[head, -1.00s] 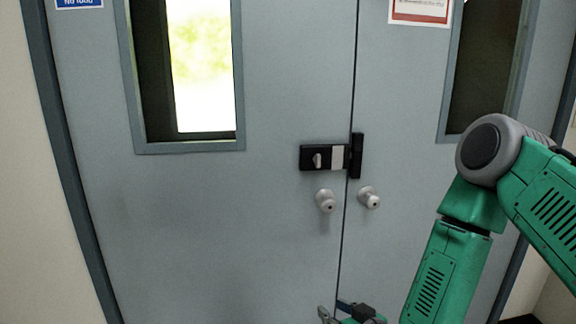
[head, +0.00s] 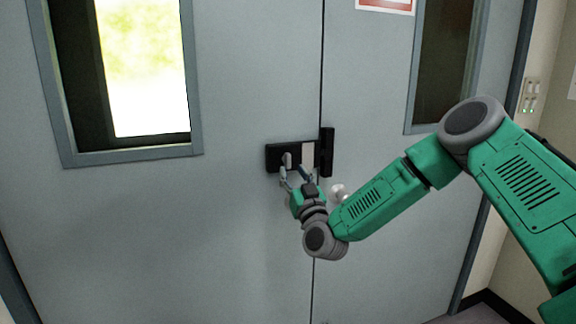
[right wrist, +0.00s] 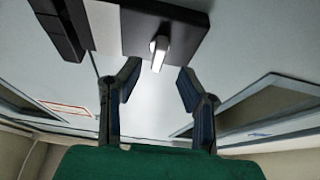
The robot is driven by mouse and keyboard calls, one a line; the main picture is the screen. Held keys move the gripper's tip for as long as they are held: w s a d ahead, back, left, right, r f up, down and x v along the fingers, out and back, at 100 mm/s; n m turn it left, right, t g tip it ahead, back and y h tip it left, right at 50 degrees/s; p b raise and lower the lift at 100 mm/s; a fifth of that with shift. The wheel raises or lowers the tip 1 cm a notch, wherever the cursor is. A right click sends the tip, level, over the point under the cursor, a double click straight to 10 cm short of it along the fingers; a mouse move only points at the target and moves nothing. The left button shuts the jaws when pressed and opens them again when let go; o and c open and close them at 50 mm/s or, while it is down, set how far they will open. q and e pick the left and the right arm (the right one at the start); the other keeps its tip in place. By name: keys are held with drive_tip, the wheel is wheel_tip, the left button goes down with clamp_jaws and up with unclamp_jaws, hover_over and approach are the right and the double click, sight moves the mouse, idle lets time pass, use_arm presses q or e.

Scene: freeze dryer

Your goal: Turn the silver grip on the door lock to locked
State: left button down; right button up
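The black door lock (head: 272,159) with a pale strip sits on the left door leaf, beside the seam between the doors. Its silver grip (head: 287,161) shows just at my gripper's fingertips in the head view. In the right wrist view the silver grip (right wrist: 159,52) sticks out from the black lock body (right wrist: 190,14). My right gripper (head: 296,177) is open just below the lock. In the right wrist view its two fingers (right wrist: 157,84) are spread, with the grip ahead of the gap between them and no clear contact. My left gripper is not in view.
A silver door knob (head: 339,191) on the right leaf is close beside my right forearm; the left knob is hidden behind my arm. A black catch (head: 327,152) stands at the seam. The left leaf below the lock is clear.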

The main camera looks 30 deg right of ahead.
sight(289, 163)
drive_tip(key=x, duration=0.2)
drive_tip(key=shift+w+r, duration=0.2)
drive_tip(key=shift+w, duration=0.05)
drive_tip(key=shift+w+d+r, duration=0.15)
drive_tip(key=shift+w+d, duration=0.1)
drive_tip(key=shift+w, duration=0.3)
drive_tip(key=shift+d, duration=0.2)
drive_tip(key=shift+a, duration=0.1)
clamp_jaws()
drive_tip(key=shift+w, duration=0.1)
